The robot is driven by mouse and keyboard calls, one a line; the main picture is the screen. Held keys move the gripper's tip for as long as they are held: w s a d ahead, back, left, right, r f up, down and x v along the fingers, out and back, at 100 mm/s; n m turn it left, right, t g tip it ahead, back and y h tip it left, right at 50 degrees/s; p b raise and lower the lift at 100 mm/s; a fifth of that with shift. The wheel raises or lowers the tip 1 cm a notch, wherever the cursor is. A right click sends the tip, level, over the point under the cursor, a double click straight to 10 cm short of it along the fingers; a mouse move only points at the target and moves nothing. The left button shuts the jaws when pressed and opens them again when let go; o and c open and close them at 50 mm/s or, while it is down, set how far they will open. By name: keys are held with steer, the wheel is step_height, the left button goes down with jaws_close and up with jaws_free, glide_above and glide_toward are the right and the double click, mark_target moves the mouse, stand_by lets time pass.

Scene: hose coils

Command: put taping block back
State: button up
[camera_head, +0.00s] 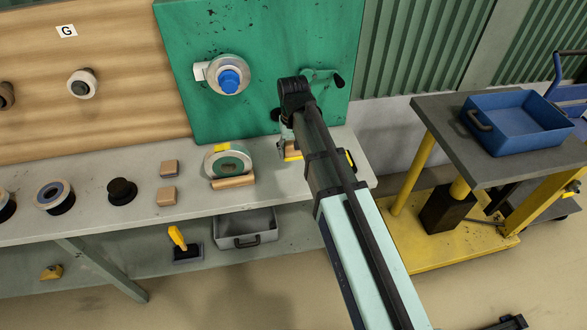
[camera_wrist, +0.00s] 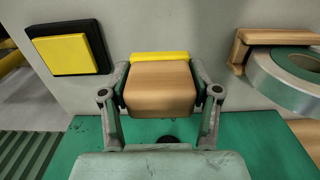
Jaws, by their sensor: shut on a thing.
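The taping block, a wooden block with a yellow strip along one edge, shows in the wrist view (camera_wrist: 160,88) between my two fingers. In the head view the block (camera_head: 293,153) is partly hidden by my arm, at the right part of the grey bench (camera_head: 130,222). My gripper (camera_wrist: 160,84) is shut on the block's two sides; in the head view my gripper (camera_head: 287,146) is mostly hidden behind the arm. The block is low over or on the bench; I cannot tell whether it touches.
A green-centred tape roll (camera_head: 228,160) with a wooden piece (camera_head: 233,182) stands left of the block. A black pad with a yellow face (camera_wrist: 70,49) lies on the other side. The green board (camera_head: 260,60) rises behind. A cart with a blue tray (camera_head: 515,125) stands right.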

mark_target(293, 177)
steer(key=shift+f+p, duration=0.85)
steer(key=shift+f, duration=4)
steer(key=shift+f, duration=0.2)
steer(key=o, duration=1.4)
steer(key=shift+o, duration=0.2)
step_height(293, 177, up, 12)
steer(key=b, duration=0.3)
steer(key=shift+r, duration=0.2)
steer(key=shift+d, duration=0.1)
